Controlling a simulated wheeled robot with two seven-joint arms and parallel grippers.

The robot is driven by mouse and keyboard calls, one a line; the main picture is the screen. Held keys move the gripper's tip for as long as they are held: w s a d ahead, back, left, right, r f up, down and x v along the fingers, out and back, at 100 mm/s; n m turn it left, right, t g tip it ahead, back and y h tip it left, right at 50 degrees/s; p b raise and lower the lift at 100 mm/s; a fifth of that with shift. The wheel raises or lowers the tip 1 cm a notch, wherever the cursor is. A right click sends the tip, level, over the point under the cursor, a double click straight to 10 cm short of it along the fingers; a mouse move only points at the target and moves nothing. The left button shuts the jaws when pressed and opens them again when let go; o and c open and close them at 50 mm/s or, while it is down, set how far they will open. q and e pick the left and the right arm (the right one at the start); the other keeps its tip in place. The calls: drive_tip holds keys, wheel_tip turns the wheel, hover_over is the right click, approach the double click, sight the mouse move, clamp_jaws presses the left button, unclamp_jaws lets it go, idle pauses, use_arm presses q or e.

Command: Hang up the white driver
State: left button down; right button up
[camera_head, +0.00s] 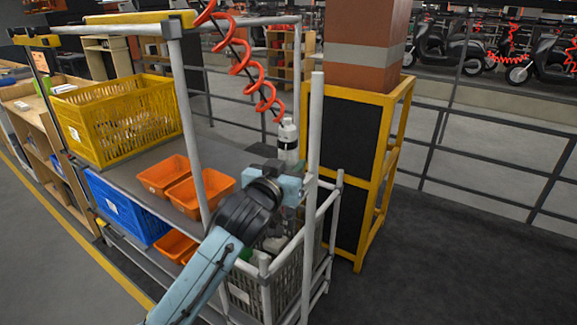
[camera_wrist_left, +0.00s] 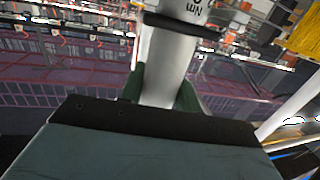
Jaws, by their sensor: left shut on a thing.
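The white driver (camera_head: 288,141) stands upright at the right end of the cart, with a dark band around its body. My left gripper (camera_head: 287,178) is below it at the cart's corner post, and the arm reaches up from the lower middle. In the left wrist view the dark green fingertips (camera_wrist_left: 160,92) close on both sides of the driver's white body (camera_wrist_left: 168,62). A red coiled hose (camera_head: 246,68) hangs from above and its lower end is just above the driver's top. I cannot tell if they touch. My right gripper is out of view.
The cart's grey posts (camera_head: 314,150) stand close to my left gripper. Orange bins (camera_head: 163,174), a yellow crate (camera_head: 117,117) and a blue crate (camera_head: 127,209) sit on its shelves. A yellow frame with black panels (camera_head: 372,180) stands right of it. Floor at right is clear.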

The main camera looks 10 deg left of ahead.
use_arm(q)
drive_tip(key=shift+f, duration=0.25)
idle(0.3)
drive_tip(key=c, duration=1)
unclamp_jaws()
drive_tip(key=shift+o, duration=0.4)
drive_tip(key=shift+f, duration=0.15)
drive_tip(key=s+a+r+b, duration=0.1)
drive_tip(key=s+a, duration=0.1)
drive_tip(key=s, duration=1.1)
drive_tip(key=shift+s, duration=0.15)
